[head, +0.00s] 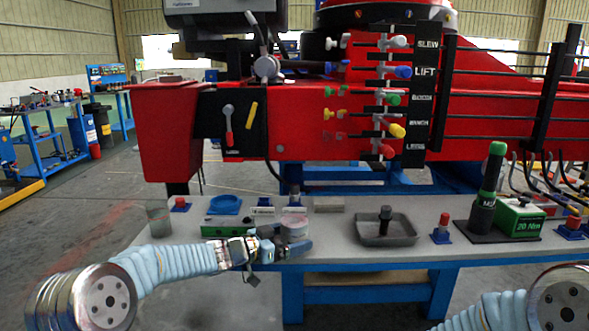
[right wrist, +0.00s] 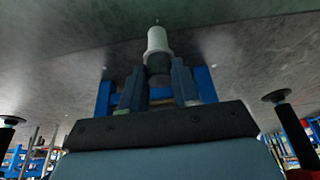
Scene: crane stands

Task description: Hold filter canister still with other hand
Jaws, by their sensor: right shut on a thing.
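A pale pinkish-white round canister (head: 295,226), which looks like the filter canister, stands on the grey bench top near its front edge in the head view. My left gripper (head: 284,249) is at its front left side, with one blue finger crossing in front of its lower part. I cannot tell whether the fingers touch it. My right gripper (right wrist: 158,85) shows in the right wrist view, shut on a white cylinder (right wrist: 157,41) with a dark lower part. What that cylinder belongs to is unclear. In the head view the right gripper is out of frame.
The red crane body (head: 300,120) rises behind.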

